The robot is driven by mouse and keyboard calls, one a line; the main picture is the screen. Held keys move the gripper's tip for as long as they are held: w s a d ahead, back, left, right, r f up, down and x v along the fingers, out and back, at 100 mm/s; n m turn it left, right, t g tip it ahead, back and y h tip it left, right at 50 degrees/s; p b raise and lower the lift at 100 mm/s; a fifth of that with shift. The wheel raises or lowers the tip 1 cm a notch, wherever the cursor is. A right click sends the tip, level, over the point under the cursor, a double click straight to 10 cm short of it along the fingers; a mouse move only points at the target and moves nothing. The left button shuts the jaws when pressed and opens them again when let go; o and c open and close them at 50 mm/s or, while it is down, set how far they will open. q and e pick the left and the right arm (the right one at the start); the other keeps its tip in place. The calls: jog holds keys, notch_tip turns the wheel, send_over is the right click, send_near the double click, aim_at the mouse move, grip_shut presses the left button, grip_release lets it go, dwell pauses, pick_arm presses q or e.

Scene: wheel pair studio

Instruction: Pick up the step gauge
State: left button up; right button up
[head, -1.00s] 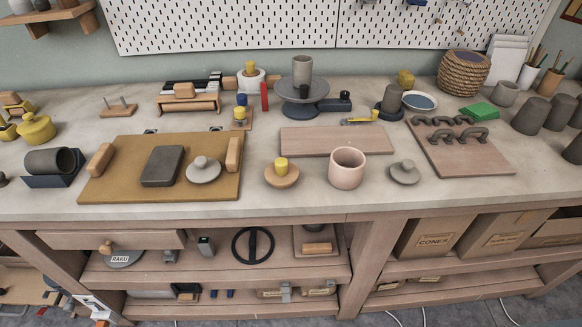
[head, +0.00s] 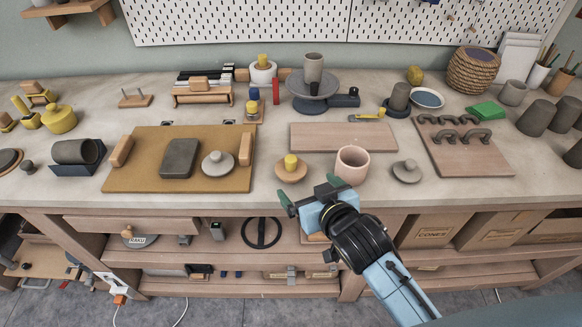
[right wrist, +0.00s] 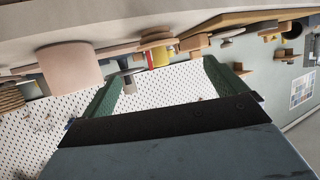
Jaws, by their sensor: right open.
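I cannot tell for sure which object is the step gauge. A dark blue stepped block (head: 344,98) stands beside the turntable at the back middle and may be it. My right gripper (head: 308,191) is open and empty at the front edge of the bench, in front of the wooden disc with a yellow knob (head: 291,169) and the pink cup (head: 352,164). In the right wrist view the open jaws (right wrist: 168,88) have nothing between them. The cup (right wrist: 70,66) shows at left there. My left gripper is not in view.
A tan board (head: 125,182) with a dark slab (head: 180,158) and a grey lid (head: 217,164) lies to the left. A grey turntable (head: 314,90) holds a cup. A plank with handles (head: 465,160) is at right. Bare bench shows along the front.

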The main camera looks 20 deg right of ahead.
aim_at(293, 170)
jog(key=x, duration=0.6)
jog(key=shift+w+f+b, duration=0.2)
jog(key=shift+w+b, duration=0.05)
jog(key=shift+b, duration=0.1)
jog(key=shift+b+x, duration=0.35)
jog(key=shift+x, duration=2.3)
jog(key=shift+d, duration=0.1)
